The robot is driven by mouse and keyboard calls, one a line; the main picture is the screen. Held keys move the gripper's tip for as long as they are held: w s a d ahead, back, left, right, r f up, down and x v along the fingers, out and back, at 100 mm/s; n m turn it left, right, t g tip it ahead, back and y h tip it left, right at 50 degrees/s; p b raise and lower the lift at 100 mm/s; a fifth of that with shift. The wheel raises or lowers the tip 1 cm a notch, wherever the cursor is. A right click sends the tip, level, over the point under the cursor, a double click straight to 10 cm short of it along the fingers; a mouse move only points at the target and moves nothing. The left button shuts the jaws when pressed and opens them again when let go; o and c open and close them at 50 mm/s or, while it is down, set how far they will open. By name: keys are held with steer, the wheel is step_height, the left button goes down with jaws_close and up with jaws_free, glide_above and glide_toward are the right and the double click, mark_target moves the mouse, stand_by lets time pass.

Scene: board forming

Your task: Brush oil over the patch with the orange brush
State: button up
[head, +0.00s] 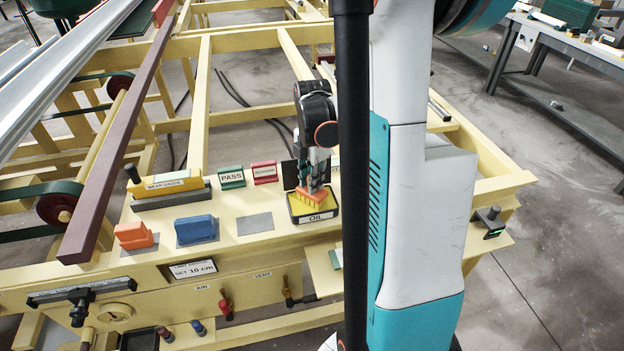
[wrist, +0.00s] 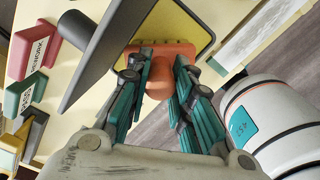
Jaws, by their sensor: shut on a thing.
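My gripper (head: 316,172) is shut on the orange brush (head: 312,195) and points down over the oil tray (head: 322,222). The tray is black-rimmed with a yellow inside and an "OIL" label. The brush is at the tray's yellow inside; I cannot tell whether its underside touches it. In the wrist view the brush (wrist: 160,70) shows between the two teal finger pads, with its handle gripped and its wide head over the yellow. I cannot make out for certain which surface is the patch.
On the cream bench, a red-orange block (head: 133,235) and a blue block (head: 196,229) sit on grey pads, beside a bare grey pad (head: 255,224). A green "PASS" stamp (head: 231,177), a red stamp (head: 265,172) and a yellow wear gauge (head: 165,184) stand behind.

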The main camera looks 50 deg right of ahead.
stand_by(0.5)
steer(key=shift+r+p, duration=2.4)
steer(key=shift+r, duration=1.05)
